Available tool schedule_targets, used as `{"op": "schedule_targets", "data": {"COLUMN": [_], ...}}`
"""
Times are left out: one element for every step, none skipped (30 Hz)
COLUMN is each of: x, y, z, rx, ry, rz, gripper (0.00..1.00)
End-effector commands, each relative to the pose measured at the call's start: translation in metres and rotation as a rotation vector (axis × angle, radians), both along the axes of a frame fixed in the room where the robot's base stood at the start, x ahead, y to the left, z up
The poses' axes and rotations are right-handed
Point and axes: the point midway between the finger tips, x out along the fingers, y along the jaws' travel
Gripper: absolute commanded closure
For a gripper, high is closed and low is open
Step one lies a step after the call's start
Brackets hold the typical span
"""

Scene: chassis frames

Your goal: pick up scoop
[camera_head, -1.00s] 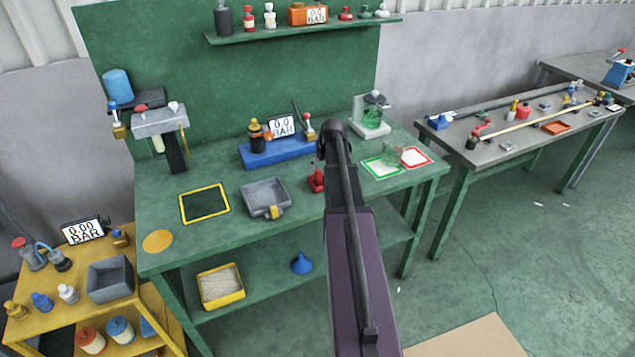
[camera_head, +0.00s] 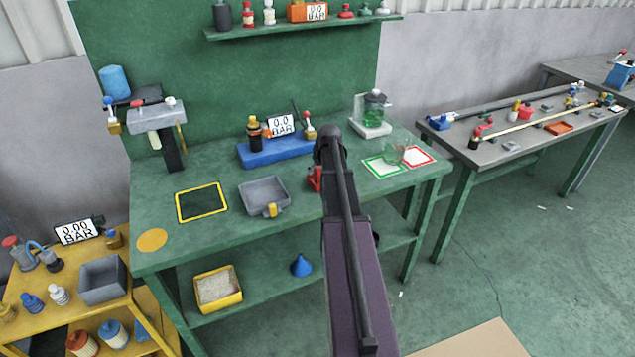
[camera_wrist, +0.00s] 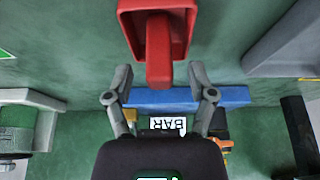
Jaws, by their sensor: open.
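The red scoop (camera_wrist: 177,36) is at the top middle of the wrist view, with its handle (camera_wrist: 159,62) pointing down the picture toward my gripper. My gripper (camera_wrist: 160,88) is open, with one finger on each side of the line of the handle, and nothing is held. The handle's end is close to the gap between the fingertips; I cannot tell the height between them. In the head view the scoop (camera_head: 314,178) stands on the green bench (camera_head: 230,232), partly hidden by my arm. My gripper is hidden there.
A grey tray (camera_head: 264,196) sits left of the scoop. A blue block with a gauge (camera_head: 275,150) stands behind it. Green and red framed pads (camera_head: 384,166) lie to the right. A glass jar on a white stand (camera_head: 372,115) stands at the back right.

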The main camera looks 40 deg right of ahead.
Motion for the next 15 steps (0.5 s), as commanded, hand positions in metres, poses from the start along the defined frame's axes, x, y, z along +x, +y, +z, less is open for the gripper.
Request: {"op": "schedule_targets", "data": {"x": [0.0000,0.0000,0.0000,0.0000,0.0000,0.0000,0.0000,0.0000,0.0000,0.0000,0.0000,0.0000,0.0000,0.0000,0.0000], "y": [0.0000,0.0000,0.0001,0.0001,0.0001,0.0001,0.0001,0.0001,0.0001,0.0001,0.0001,0.0001,0.0001,0.0001,0.0002], "z": [0.0003,0.0004,0.0004,0.0004,0.0004,0.0004,0.0004,0.0004,0.0004,0.0004,0.0004,0.0004,0.0004,0.0004,0.0004], "rx": [0.000,0.000,0.000,0.000,0.000,0.000,0.000,0.000,0.000,0.000,0.000,0.000,0.000,0.000,0.000], "ry": [0.000,0.000,0.000,0.000,0.000,0.000,0.000,0.000,0.000,0.000,0.000,0.000,0.000,0.000,0.000], "rz": [0.000,0.000,0.000,0.000,0.000,0.000,0.000,0.000,0.000,0.000,0.000,0.000,0.000,0.000,0.000], "gripper": [0.29,0.29,0.29,0.29,0.29,0.29,0.29,0.29,0.29,0.29,0.29,0.29,0.29,0.32,0.43]}}
